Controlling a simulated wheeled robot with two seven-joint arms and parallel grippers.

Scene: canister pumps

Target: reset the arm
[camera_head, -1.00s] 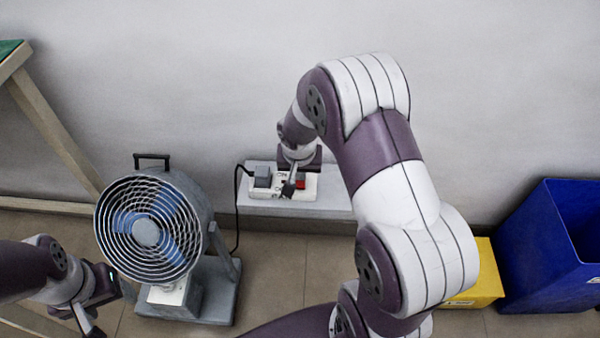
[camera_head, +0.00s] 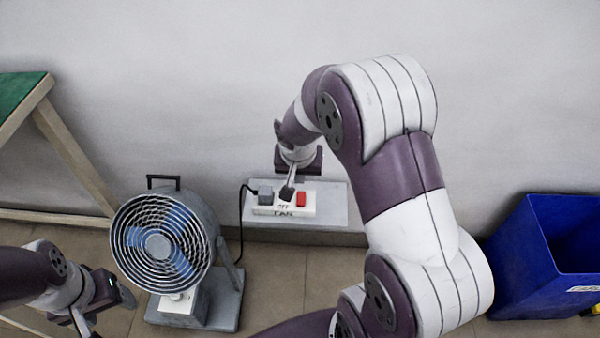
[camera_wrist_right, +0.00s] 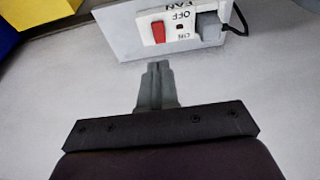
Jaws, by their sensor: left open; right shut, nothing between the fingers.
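That view also shows the red switch (camera_wrist_right: 158,32) and the grey plug (camera_wrist_right: 209,27). My left gripper (camera_head: 92,325) is low at the left, in front of the fan (camera_head: 162,242); its fingertips are partly cut off by the frame's bottom edge.
A black cord runs from the plug toward the fan. A blue bin (camera_head: 527,262) stands at the right, and a green-topped wooden table (camera_head: 22,97) at the far left. The wall above is clear.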

